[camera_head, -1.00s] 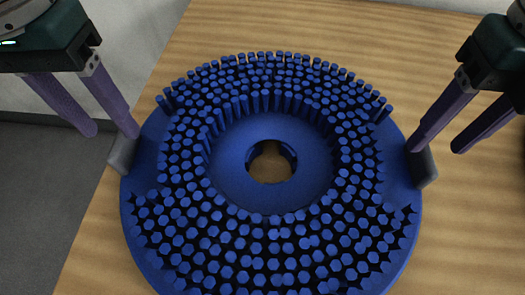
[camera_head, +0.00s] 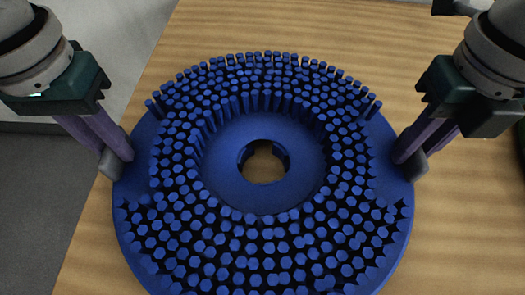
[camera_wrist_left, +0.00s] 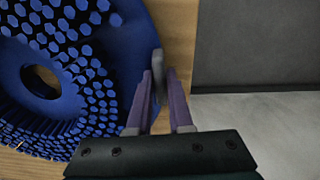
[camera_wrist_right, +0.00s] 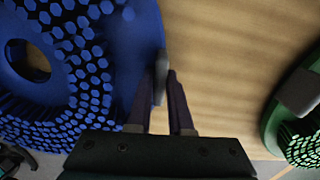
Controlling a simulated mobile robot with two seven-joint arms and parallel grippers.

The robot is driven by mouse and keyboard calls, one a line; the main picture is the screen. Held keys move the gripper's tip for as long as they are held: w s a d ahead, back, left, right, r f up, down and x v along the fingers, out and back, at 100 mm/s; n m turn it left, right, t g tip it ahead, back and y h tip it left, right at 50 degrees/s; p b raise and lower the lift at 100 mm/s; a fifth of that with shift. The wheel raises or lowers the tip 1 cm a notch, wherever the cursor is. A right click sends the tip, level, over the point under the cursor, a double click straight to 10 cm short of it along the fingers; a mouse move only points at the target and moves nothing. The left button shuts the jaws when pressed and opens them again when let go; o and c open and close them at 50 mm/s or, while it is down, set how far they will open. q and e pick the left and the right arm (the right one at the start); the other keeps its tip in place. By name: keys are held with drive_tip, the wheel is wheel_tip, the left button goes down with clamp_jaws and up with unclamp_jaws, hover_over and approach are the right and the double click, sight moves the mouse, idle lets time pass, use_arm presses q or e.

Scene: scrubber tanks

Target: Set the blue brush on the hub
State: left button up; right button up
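The blue brush (camera_head: 268,203) is a large round disc lying bristles-up on the wooden table, with a round hole with notches at its centre. It has a grey tab on each side. My left gripper (camera_head: 118,160) is shut on the left tab; the tab (camera_wrist_left: 158,62) shows between its fingers in the left wrist view. My right gripper (camera_head: 411,158) is shut on the right tab; that tab (camera_wrist_right: 160,77) shows between its fingers in the right wrist view. The fingers partly hide both tabs in the head view. I see no hub in any view.
A green brush with a grey tab (camera_wrist_right: 283,118) lies to the right in the right wrist view. Grey floor (camera_head: 45,220) lies beyond the table's left edge.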

use_arm(q)
clamp_jaws()
use_arm(e)
clamp_jaws()
use_arm(q)
drive_tip(key=shift+r, duration=0.1)
use_arm(e)
drive_tip(key=shift+r, duration=0.1)
idle(0.5)
